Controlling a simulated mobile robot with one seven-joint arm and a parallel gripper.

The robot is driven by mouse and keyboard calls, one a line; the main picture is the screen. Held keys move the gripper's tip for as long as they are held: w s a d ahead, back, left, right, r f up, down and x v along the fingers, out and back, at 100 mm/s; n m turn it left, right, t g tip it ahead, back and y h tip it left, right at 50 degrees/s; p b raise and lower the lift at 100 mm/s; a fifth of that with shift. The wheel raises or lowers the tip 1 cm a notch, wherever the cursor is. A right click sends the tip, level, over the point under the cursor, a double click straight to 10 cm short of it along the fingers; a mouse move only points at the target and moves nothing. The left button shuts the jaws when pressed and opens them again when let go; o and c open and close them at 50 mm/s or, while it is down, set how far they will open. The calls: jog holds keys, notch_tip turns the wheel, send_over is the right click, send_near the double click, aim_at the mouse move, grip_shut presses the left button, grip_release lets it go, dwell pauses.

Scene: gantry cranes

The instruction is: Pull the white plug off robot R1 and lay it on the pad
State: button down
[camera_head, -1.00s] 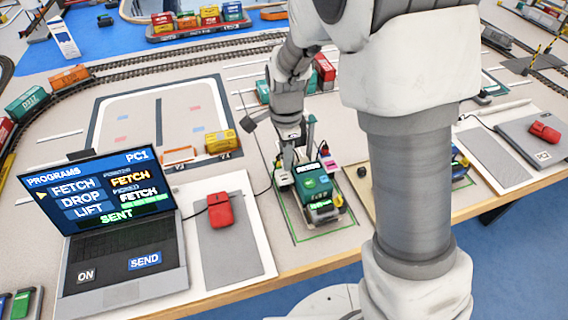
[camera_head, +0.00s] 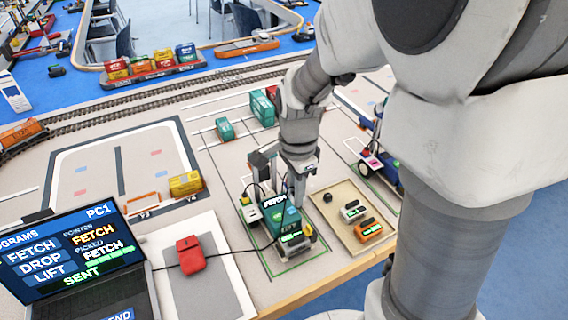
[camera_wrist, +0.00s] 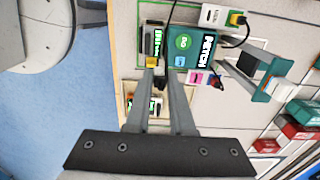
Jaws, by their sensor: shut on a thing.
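Robot R1 (camera_head: 283,215) is a small teal vehicle inside a green outline at the table's near side. In the wrist view its teal top (camera_wrist: 190,45) has a green DO button and a FETCH label. My gripper (camera_head: 297,203) is at R1's right side, pointing down. In the wrist view my gripper (camera_wrist: 162,72) has its fingers close together at R1's edge, shut on a small part there.
A tan board (camera_head: 345,240) right of R1 holds a white pack (camera_head: 352,211), an orange pack (camera_head: 368,231) and a black knob. A red mouse (camera_head: 190,254) lies on a grey pad (camera_head: 212,295) at left, beside the laptop (camera_head: 75,262). A blue robot (camera_head: 381,165) stands further right.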

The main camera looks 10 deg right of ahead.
jog(key=shift+a, duration=0.15)
jog(key=p, duration=0.7)
send_over(191, 227)
jog(key=shift+a, duration=0.1)
dwell(1.0)
jog(key=shift+f+b, duration=4.6)
jog(key=shift+f, duration=3.45)
jog(key=shift+f+b, duration=0.4)
jog(key=shift+f, duration=0.25)
jog(key=c, duration=0.7)
grip_release()
